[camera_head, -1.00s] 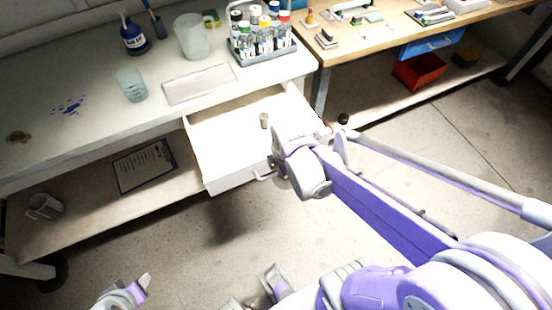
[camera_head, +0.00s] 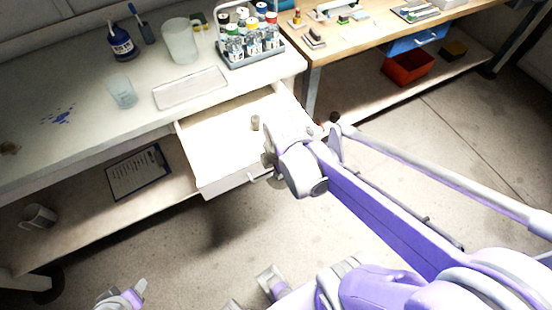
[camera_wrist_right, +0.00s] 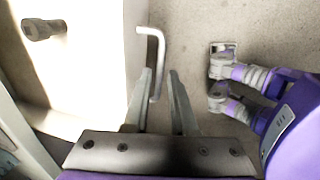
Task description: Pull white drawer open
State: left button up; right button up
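The white drawer (camera_head: 222,143) is pulled out from under the white bench. My left gripper (camera_head: 132,292) is low at the left.
The bench top (camera_head: 60,150) holds a bottle rack (camera_head: 250,55), a jug (camera_head: 181,42) and a glass (camera_head: 123,92). A clipboard (camera_head: 138,172) and a mug (camera_head: 38,215) lie on the shelf below. The floor (camera_head: 190,250) before the drawer is clear.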

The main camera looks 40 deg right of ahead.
notch_tip(320, 180, up, 8)
jog(key=s+p, duration=0.1)
jog(key=shift+s+a+r+p, duration=0.15)
jog(key=shift+s+r+p, duration=0.1)
jog(key=shift+s+p, duration=0.1)
dwell(0.3)
jog(key=a+f+m+t+p, duration=0.1)
jog(key=a+f+m+t, duration=0.1)
jog(key=a+m, duration=0.6)
jog(key=m+t, duration=0.1)
jog(key=m, duration=0.6)
jog(key=shift+s+a+f+y, duration=0.15)
jog(key=shift+s+a+y, duration=0.15)
jog(key=shift+a, duration=0.05)
